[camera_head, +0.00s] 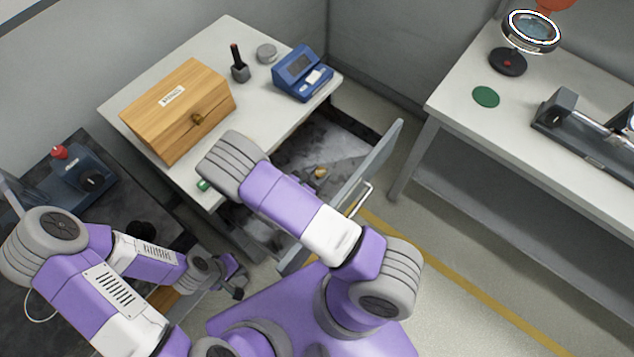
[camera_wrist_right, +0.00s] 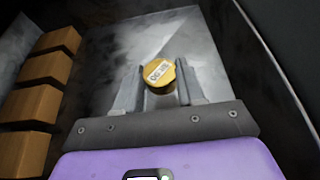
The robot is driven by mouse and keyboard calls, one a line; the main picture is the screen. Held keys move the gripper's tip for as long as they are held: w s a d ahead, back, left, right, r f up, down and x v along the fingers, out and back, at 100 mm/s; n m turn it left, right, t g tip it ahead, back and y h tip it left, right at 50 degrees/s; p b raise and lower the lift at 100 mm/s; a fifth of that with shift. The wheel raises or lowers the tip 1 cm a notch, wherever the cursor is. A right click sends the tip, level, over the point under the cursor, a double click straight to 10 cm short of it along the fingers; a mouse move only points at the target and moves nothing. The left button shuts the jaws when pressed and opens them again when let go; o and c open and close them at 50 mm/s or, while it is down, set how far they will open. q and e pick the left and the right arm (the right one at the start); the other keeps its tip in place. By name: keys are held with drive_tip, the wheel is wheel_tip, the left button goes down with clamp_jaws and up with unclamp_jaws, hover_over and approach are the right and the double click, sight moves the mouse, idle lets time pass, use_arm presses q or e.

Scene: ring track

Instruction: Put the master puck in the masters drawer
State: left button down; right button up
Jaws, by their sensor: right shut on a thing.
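The master puck (camera_wrist_right: 161,73) is a short gold cylinder with a white label on top. In the right wrist view it sits between the two fingers of my right gripper (camera_wrist_right: 158,97), which is shut on it. In the head view a small gold spot, likely the puck (camera_head: 320,172), shows inside the open drawer (camera_head: 345,148) under the white-topped desk. My right arm hides much of the drawer and most of that gripper. My left gripper (camera_head: 236,284) is low at the left, away from the drawer; its finger gap is unclear.
On the desk (camera_head: 225,55) stand a wooden box (camera_head: 180,108), a blue device (camera_head: 303,72), a dark holder (camera_head: 240,70) and a grey disc (camera_head: 266,53). Wooden blocks (camera_wrist_right: 42,87) line the left in the right wrist view. Another table (camera_head: 455,85) stands right, across open floor.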

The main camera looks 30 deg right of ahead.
drive_tip(key=shift+f+b, duration=0.3)
drive_tip(key=shift+f, duration=0.1)
wheel_tip(320, 180, down, 2)
drive_tip(key=shift+f+b, duration=0.2)
drive_tip(key=shift+b, duration=0.4)
drive_tip(key=shift+f, duration=0.1)
drive_tip(key=shift+f, duration=0.2)
drive_tip(key=o, duration=1.2)
drive_tip(key=shift+c, duration=0.2)
